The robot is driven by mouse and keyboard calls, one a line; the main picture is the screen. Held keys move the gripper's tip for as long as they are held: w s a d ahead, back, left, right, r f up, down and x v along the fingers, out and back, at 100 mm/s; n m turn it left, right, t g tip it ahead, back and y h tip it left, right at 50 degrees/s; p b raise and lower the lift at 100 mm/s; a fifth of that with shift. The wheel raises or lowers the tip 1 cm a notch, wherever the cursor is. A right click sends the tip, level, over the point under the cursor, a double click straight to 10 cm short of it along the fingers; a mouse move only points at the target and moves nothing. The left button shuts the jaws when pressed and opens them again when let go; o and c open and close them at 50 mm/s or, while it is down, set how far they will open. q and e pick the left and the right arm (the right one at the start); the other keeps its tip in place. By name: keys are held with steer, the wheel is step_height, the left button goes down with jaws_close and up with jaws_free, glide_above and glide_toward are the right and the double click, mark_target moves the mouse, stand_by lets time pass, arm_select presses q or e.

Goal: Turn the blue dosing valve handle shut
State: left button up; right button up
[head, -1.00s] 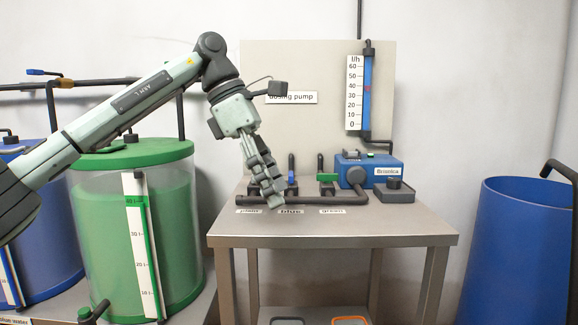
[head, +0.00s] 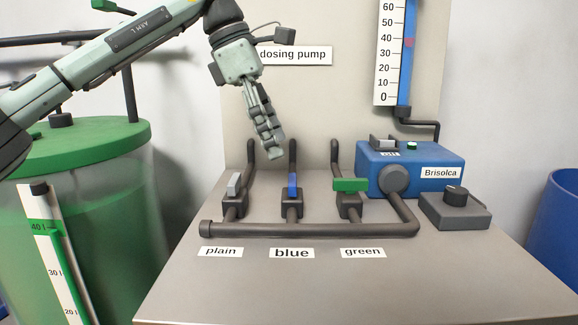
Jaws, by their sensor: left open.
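The blue valve handle (head: 292,185) sits on the middle valve of the manifold, above the label "blue" (head: 291,253). It points along its pipe, away from me. My left gripper (head: 272,152) is open and empty. It hangs in the picture above and slightly left of the blue handle, apart from it. My right gripper is not in view.
The grey handle (head: 234,185) of the plain valve also points along its pipe. The green handle (head: 350,185) lies across its pipe. A front pipe (head: 300,229) joins them to the blue dosing pump (head: 430,160). The table front (head: 350,295) is clear.

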mark_target(292, 179)
arm_select(q)
steer(key=x, duration=0.6)
steer(key=shift+s+d+f, duration=0.1)
steer(key=shift+d+f, duration=0.05)
steer(key=shift+f, duration=0.05)
steer(key=c, duration=1.1)
